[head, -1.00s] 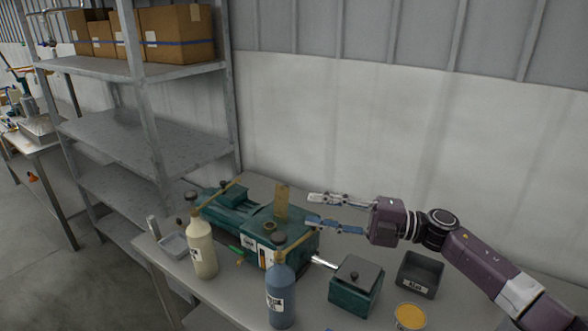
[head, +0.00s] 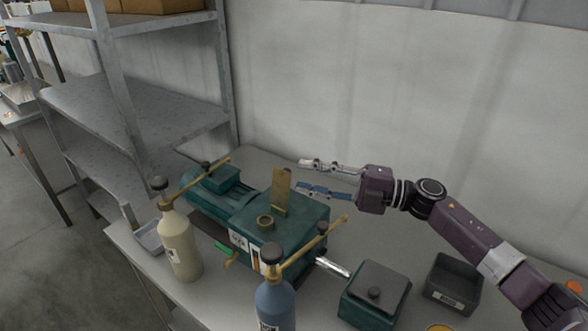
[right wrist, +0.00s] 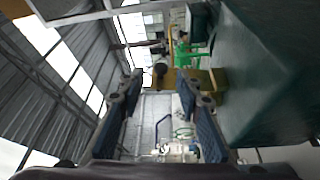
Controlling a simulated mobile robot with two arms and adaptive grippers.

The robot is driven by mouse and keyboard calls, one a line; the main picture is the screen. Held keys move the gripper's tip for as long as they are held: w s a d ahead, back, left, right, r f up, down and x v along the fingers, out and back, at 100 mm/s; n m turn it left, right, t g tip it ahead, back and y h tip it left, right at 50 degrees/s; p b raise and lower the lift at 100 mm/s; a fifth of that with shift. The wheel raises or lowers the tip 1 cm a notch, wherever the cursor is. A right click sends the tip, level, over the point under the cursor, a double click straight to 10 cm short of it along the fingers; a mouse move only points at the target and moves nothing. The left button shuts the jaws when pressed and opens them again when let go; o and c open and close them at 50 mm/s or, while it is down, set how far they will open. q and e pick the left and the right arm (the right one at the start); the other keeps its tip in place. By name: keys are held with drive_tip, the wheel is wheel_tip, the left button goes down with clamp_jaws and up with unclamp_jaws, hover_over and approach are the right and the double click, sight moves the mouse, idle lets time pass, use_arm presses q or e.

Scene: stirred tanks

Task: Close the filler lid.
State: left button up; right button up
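The filler lid (head: 282,188) is a brass flap standing upright, open, behind the round brass filler neck (head: 265,221) on top of the green gear housing (head: 300,215). My right gripper (head: 302,175) is just right of the lid in the head view, its two fingers apart and nothing between them. Whether a fingertip touches the lid I cannot tell. The right wrist view shows the spread fingers (right wrist: 161,110) beside the green housing (right wrist: 275,70). My left gripper is not in view.
A cream bottle (head: 180,245) and a blue bottle (head: 275,303), both with long brass spouts, stand in front of the housing. A green lidded box (head: 375,295) and a dark bin (head: 454,285) are at right. A metal shelf (head: 135,108) stands at back left.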

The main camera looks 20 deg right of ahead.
sight(283, 187)
drive_tip(key=p+x, duration=0.1)
drive_tip(key=x, duration=0.3)
drive_tip(key=shift+w+d+f, duration=0.1)
drive_tip(key=shift+d, duration=0.05)
clamp_jaws()
